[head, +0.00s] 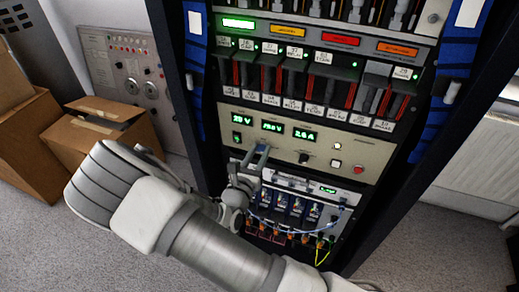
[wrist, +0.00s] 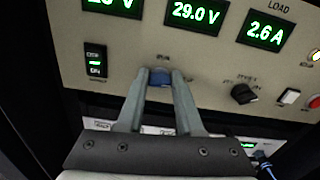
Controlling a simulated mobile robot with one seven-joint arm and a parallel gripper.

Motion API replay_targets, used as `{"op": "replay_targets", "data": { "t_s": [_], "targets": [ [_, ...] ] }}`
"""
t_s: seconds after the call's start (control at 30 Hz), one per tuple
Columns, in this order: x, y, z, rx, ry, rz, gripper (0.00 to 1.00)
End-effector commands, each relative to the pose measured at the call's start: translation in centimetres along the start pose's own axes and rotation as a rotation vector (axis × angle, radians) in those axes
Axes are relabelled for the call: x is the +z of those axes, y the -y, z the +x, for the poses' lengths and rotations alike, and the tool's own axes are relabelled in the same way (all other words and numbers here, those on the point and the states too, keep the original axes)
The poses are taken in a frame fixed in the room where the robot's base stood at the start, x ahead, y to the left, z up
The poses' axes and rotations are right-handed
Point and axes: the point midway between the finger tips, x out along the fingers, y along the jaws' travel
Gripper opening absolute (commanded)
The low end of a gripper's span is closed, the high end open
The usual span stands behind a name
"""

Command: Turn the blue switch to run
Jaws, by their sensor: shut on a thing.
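The blue switch (wrist: 160,77) sits on the cream power panel (head: 285,151), below the green number displays. In the wrist view my gripper (wrist: 160,84) has its two fingers closed around the switch from either side. The word above the switch is small and hard to read. In the head view my gripper (head: 262,152) reaches the lower left part of the panel and covers the switch. Which way the switch points cannot be told.
A black rotary knob (wrist: 244,94) is to the right of the switch, with a white button (wrist: 289,96) beyond it. A black rocker switch (wrist: 96,61) is to the left. Cables and connectors (head: 300,207) lie below. Cardboard boxes (head: 105,135) stand left.

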Motion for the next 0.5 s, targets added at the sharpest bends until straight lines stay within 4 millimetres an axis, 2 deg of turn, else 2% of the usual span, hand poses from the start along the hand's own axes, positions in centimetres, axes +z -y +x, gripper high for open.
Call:
{"op": "replay_targets", "data": {
  "t_s": [0.5],
  "targets": [
    [0.33, -0.1, -0.03, 0.0, -0.002, -0.451, 0.0]
  ]
}}
